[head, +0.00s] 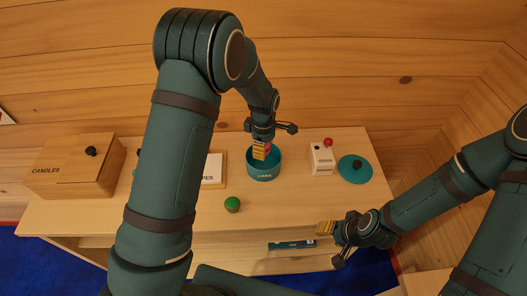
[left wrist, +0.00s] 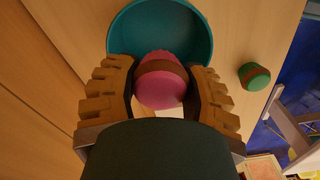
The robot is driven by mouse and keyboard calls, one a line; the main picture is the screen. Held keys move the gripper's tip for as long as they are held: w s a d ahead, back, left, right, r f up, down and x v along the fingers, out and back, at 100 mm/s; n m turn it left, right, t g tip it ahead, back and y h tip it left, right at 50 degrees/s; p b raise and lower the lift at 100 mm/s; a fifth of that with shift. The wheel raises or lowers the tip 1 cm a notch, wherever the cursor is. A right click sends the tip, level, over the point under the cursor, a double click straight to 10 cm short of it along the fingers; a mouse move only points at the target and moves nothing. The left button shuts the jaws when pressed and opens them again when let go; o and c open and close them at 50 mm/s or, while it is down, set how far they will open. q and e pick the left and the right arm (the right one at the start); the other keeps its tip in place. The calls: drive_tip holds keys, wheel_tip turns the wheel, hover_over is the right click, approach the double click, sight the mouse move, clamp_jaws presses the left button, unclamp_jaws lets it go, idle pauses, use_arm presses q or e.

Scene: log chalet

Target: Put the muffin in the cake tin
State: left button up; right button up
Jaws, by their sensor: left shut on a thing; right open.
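The teal cake tin (head: 264,173) stands open on the wooden table, and its rim also fills the top of the left wrist view (left wrist: 122,35). My left gripper (head: 263,150) is over the tin. In the left wrist view its two fingers (left wrist: 160,92) are shut on the pink muffin (left wrist: 158,92), which has a brown band. The muffin is in front of the tin's opening; I cannot tell how far above its floor. My right gripper (head: 331,245) is open and empty, near the table's front edge.
A teal lid with a dark knob (head: 348,164) and a white box with a red knob (head: 322,160) stand right of the tin. A green round thing (head: 232,204) lies in front. A wooden candles box (head: 70,172) and a white book (head: 213,170) are left.

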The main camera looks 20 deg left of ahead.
use_arm(q)
wheel_tip(320, 180, down, 2)
drive_tip(key=shift+w+f, duration=0.1)
drive_tip(key=shift+f, duration=0.15)
drive_tip(key=shift+f+b, duration=0.5)
drive_tip(key=shift+f, duration=0.1)
drive_tip(key=o, duration=1.2)
drive_tip(key=shift+r, duration=0.1)
